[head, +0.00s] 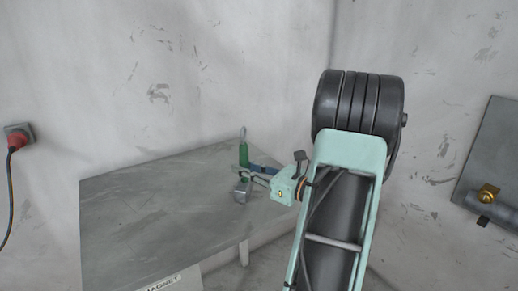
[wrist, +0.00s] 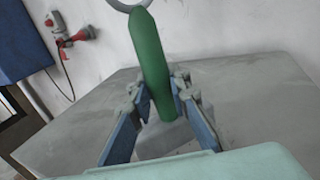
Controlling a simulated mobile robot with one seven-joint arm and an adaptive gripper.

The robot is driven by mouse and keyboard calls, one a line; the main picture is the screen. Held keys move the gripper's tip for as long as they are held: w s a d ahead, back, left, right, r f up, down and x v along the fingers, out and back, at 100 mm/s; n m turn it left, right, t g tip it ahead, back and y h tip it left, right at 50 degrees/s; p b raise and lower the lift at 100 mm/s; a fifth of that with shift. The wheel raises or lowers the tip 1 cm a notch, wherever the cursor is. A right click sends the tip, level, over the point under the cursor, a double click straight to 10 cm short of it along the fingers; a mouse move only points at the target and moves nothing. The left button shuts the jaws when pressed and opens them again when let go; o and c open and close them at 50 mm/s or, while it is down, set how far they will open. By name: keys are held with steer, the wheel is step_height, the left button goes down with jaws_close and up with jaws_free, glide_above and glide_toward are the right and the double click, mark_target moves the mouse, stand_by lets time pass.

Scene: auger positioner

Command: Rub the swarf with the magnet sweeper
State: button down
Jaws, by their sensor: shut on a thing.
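The magnet sweeper shows as a green handle (wrist: 150,55) with a grey ring at its top and a grey block at its lower end. In the head view, the green handle (head: 243,155) stands roughly upright over the right part of the table, with the grey block (head: 241,190) below it. My gripper (wrist: 158,95) is shut on the green handle, a finger on each side. In the head view my gripper (head: 253,172) reaches it from the right. I cannot tell whether the block touches the tabletop. No swarf can be made out in either view.
A red plug and socket (head: 17,137) is on the left wall. A grey panel with a brass fitting (head: 488,193) is at the right.

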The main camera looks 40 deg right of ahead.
mark_target(244, 158)
steer(key=shift+r+p, duration=1)
steer(key=shift+r, duration=0.65)
